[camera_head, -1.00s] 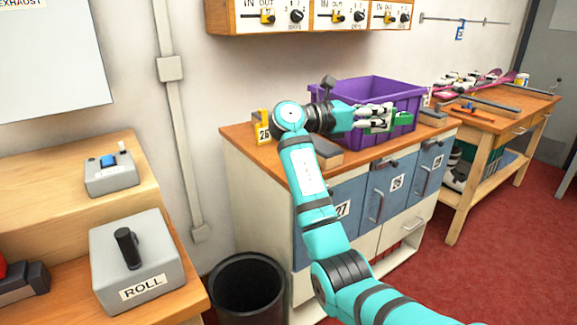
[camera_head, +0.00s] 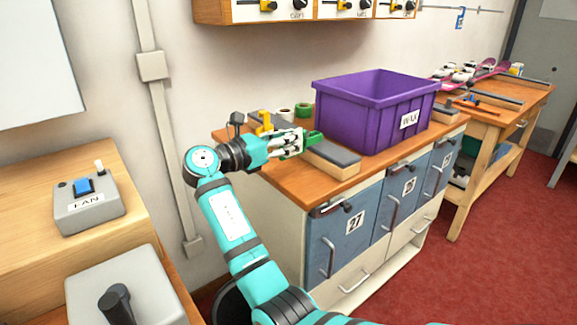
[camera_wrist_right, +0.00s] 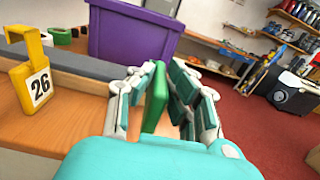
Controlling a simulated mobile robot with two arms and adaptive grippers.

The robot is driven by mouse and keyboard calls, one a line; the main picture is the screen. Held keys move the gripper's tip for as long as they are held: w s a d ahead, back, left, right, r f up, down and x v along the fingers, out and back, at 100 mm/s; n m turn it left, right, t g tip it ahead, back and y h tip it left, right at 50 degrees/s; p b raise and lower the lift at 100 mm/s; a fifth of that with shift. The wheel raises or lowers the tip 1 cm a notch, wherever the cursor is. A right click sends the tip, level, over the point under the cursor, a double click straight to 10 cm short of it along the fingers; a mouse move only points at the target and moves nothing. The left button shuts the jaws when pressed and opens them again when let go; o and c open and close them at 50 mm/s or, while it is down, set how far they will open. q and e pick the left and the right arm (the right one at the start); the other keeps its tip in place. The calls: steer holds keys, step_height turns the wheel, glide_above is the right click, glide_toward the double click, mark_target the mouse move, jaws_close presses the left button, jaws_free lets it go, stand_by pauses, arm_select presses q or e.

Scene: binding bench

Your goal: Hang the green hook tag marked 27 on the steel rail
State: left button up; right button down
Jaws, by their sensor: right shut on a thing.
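The green hook tag (camera_wrist_right: 155,97) is between the fingers of my right gripper (camera_wrist_right: 165,95) in the right wrist view, seen nearly edge-on; no number on it is readable. In the head view my right gripper (camera_head: 300,142) is shut on this tag (camera_head: 313,138), over the left end of the cabinet top, left of the purple bin. The steel rail (camera_head: 485,9) is on the wall at the upper right, with a blue hook tag (camera_head: 460,17) hanging on it. The gripper is well apart from the rail. My left gripper is not in view.
A yellow hook tag marked 26 (camera_wrist_right: 36,82) stands close by on the cabinet top. The purple bin (camera_head: 345,105) marked WAX and a grey-topped block (camera_head: 332,160) are beside the gripper. A wooden bench (camera_head: 488,122) with skis stands below the rail. Red floor (camera_head: 480,270) is open.

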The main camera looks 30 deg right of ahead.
step_height(320, 180, down, 7)
steer(key=shift+d+r+b, duration=0.1)
steer(key=shift+r+b, duration=0.05)
steer(key=shift+b, duration=0.3)
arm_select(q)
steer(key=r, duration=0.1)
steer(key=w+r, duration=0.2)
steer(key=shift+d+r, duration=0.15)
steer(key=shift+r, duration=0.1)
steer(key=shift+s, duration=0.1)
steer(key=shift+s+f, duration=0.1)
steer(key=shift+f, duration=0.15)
arm_select(e)
steer(key=c, duration=1.3)
jaws_free()
steer(key=shift+a, duration=0.3)
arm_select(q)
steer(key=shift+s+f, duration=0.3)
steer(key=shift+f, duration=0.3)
arm_select(e)
steer(key=shift+s+a, duration=0.15)
steer(key=shift+a, duration=1.6)
steer(key=shift+s+a, duration=0.15)
steer(key=shift+a, duration=1.6)
